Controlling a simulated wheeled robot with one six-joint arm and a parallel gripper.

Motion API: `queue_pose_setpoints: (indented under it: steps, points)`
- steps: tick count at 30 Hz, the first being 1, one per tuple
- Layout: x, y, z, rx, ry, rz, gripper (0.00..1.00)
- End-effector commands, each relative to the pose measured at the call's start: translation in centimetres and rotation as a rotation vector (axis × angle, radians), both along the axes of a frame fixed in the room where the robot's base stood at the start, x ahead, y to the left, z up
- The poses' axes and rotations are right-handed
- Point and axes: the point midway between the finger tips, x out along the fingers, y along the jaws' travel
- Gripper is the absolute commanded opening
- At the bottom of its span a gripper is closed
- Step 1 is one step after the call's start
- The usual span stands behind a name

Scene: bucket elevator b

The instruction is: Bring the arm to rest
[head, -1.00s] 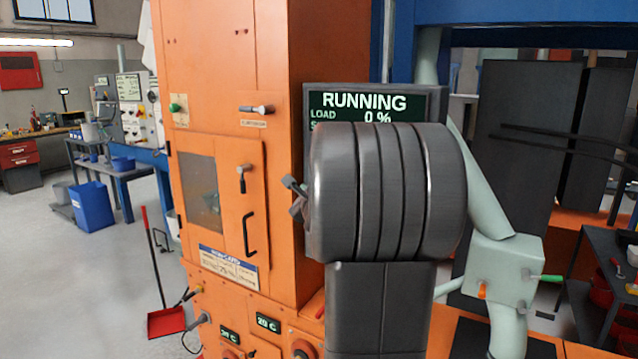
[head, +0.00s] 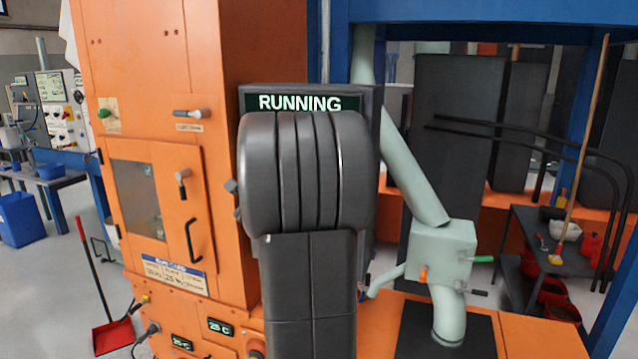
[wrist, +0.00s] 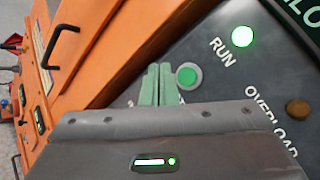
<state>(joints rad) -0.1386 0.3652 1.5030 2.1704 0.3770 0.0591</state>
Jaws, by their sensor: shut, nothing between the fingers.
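My gripper (wrist: 158,84) shows in the wrist view as two pale green fingers, shut together and empty. Its tips are beside a round green button (wrist: 187,76) on a dark control panel (wrist: 125,97); I cannot tell whether they touch it. Above right, a green lamp (wrist: 242,36) marked RUN is lit. A dull amber lamp (wrist: 298,108) marked OVERLOAD looks unlit. In the head view my dark arm stands raised in front of a screen (head: 299,102) reading RUNNING and hides the lower screen and panel. The fingers are not clearly visible there.
An orange machine cabinet (head: 215,60) with a door handle (head: 193,241) stands close at left. A pale green pipe (head: 412,170) and valve box (head: 440,252) are right of my arm. A red dustpan (head: 113,335) lies on the floor. A dark cart (head: 545,245) stands at right.

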Motion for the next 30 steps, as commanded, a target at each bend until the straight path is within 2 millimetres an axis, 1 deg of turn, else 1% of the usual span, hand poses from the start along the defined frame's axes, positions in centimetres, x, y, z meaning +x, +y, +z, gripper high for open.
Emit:
queue_pose_setpoints:
  steps: [1, 6, 12, 24, 26, 30]
  points:
    - [-0.9, 0.4, -0.4, 0.001, -0.006, 0.003, 0.00]
    - [-3.1, 1.2, -0.4, 0.001, -0.006, 0.003, 0.00]
    - [-4.7, 1.7, -0.2, 0.002, -0.004, 0.002, 0.00]
    - [-4.7, 1.7, 0.0, 0.001, -0.002, 0.001, 0.00]
    - [-4.5, 1.7, 0.0, 0.001, -0.002, 0.001, 0.00]
    - [-3.3, 1.2, 0.2, -0.001, -0.001, -0.001, 0.00]
